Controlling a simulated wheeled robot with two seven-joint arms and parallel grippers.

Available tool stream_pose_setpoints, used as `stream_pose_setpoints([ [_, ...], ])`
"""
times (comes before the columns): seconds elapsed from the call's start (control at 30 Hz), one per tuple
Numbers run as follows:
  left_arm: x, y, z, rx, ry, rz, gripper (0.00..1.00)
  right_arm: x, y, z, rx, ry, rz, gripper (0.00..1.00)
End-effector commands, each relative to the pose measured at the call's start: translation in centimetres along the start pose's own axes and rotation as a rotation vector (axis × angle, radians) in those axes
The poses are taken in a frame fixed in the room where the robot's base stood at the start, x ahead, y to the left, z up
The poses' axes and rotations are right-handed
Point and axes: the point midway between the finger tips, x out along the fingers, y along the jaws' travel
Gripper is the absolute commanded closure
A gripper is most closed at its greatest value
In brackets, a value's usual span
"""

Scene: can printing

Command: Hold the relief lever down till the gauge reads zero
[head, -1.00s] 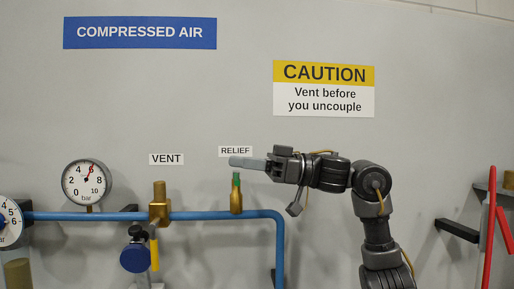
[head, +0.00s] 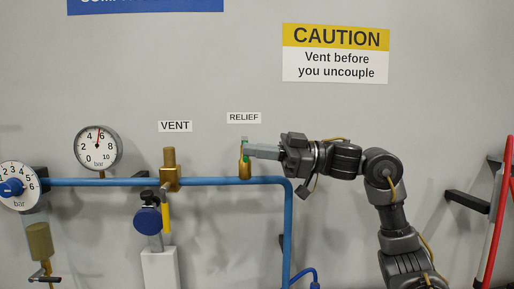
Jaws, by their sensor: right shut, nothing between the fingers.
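The relief valve is a brass fitting (head: 245,171) on the blue pipe, under the RELIEF label. Its green lever (head: 245,141) shows at the top, partly hidden by my right gripper. My right gripper (head: 250,149) is shut and empty, its grey fingers pointing left across the upper part of the valve. I cannot tell whether the fingertips press the lever or only overlap it. The round gauge (head: 98,148) at the left has its red needle near the top, between 4 and 6 bar. My left gripper is not in view.
A VENT valve (head: 170,170) in brass, with a yellow handle, stands left of the relief valve. A blue knob (head: 147,220) is below it. A second dial (head: 18,187) is at the left edge. Red bars (head: 498,215) stand at the right.

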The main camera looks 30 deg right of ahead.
Motion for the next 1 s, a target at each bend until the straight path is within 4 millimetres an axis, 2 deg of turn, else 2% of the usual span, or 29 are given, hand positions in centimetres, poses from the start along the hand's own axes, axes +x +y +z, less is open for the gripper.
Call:
stream_pose_setpoints([
  [0.1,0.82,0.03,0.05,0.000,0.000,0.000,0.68,-0.22,-0.20,1.53,-0.065,-0.003,-0.009,1.00],
  [0.17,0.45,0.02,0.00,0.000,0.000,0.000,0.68,-0.13,-0.12,0.96,-0.064,0.000,-0.009,1.00],
  [1.0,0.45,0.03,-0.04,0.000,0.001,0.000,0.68,-0.10,-0.13,1.02,-0.059,-0.002,-0.010,1.00],
])
